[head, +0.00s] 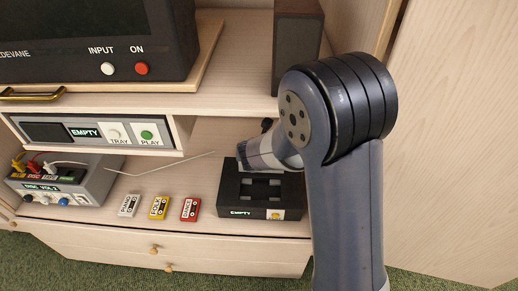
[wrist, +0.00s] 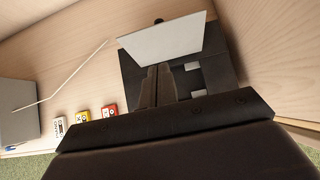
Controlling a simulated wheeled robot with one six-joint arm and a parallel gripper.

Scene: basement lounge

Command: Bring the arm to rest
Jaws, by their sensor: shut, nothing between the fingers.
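My gripper, whose fingers show in the wrist view (wrist: 158,82), is shut with nothing held. It is over or just in front of a black box (head: 232,202) labelled "EMPTY", which also shows in the wrist view (wrist: 221,72). In the head view the wrist hides part of the box, and the fingertips are hard to make out. Whether the fingers touch the box I cannot tell.
A pale panel (wrist: 165,38) stands tilted at the box's far side. White, yellow (head: 159,207) and red (head: 190,209) cassettes lie left of it. A grey switch box (head: 70,182) with plugs, a player (head: 95,132), a television (head: 95,45) and a speaker (head: 297,45) surround the shelf.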

